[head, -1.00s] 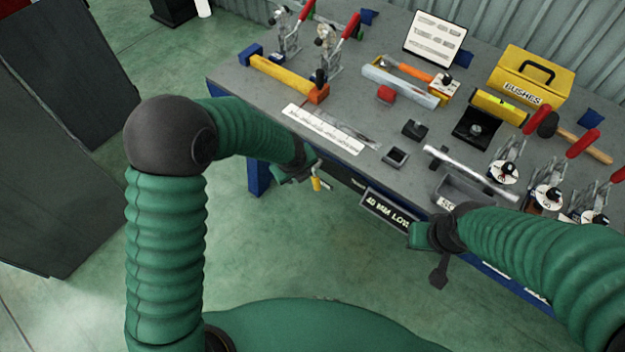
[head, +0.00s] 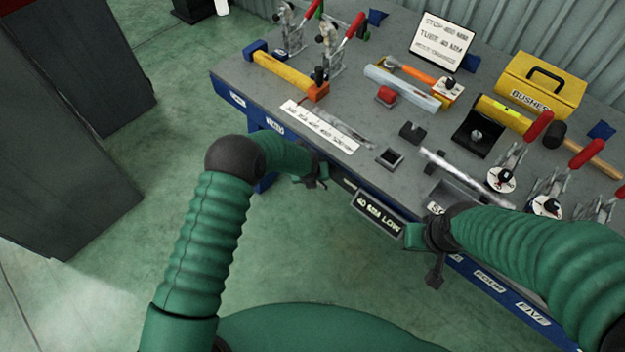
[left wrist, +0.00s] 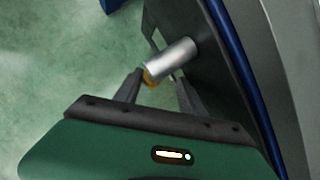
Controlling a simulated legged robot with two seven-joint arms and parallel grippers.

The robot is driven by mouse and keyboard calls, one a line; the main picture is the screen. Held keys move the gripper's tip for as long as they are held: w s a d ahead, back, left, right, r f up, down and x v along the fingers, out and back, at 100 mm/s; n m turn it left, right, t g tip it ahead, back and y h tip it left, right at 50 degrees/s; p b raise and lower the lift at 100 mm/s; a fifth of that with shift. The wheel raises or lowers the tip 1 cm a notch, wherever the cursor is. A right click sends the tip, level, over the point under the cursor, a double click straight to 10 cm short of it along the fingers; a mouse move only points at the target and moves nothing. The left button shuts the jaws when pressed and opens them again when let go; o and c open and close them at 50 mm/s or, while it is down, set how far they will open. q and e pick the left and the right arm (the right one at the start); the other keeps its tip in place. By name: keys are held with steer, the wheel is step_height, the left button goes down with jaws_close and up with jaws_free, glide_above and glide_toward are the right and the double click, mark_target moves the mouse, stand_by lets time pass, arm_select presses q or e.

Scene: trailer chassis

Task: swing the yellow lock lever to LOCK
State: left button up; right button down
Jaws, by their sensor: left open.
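My left gripper (head: 318,178) is at the front edge of the bench, beside the dark underside. In the left wrist view its two fingers (left wrist: 160,76) are apart, one on each side of a silver cylinder (left wrist: 172,58) with a yellow end (left wrist: 149,78). This looks like the yellow lock lever's grip; I cannot tell whether the fingers touch it. In the head view my gripper hides it. The LOCK marking cannot be made out. My right gripper (head: 434,262) hangs in front of the bench edge, right of the "40 MM LOW" bin; its jaw gap is unclear.
The grey bench (head: 352,185) holds red-handled toggle clamps (head: 505,170), a yellow BUSHES box (head: 541,85), a paper strip (head: 320,127) and a hammer (head: 560,140). A "40 MM LOW" bin (head: 378,212) sits at the front edge. Dark cabinets (head: 60,140) stand left; the floor between is clear.

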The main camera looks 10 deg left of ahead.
arm_select(q)
steer(key=shift+w+d+f, duration=0.1)
steer(key=shift+w+f, duration=0.1)
steer(key=shift+f, duration=0.35)
steer(key=shift+w+a+f, duration=0.1)
steer(key=shift+a+f, duration=0.05)
steer(key=shift+a, duration=0.1)
steer(key=shift+w+a+f, duration=0.1)
steer(key=shift+a+f, duration=0.05)
steer(key=shift+a, duration=0.75)
steer(key=shift+c, duration=1.4)
steer(key=shift+d, duration=0.75)
jaws_close()
steer(key=shift+a, duration=0.45)
steer(key=shift+d, duration=0.2)
arm_select(e)
steer(key=shift+a, duration=0.5)
arm_select(q)
steer(key=shift+s+a+f, duration=0.1)
steer(key=shift+s, duration=0.1)
arm_select(e)
steer(key=shift+a, duration=0.1)
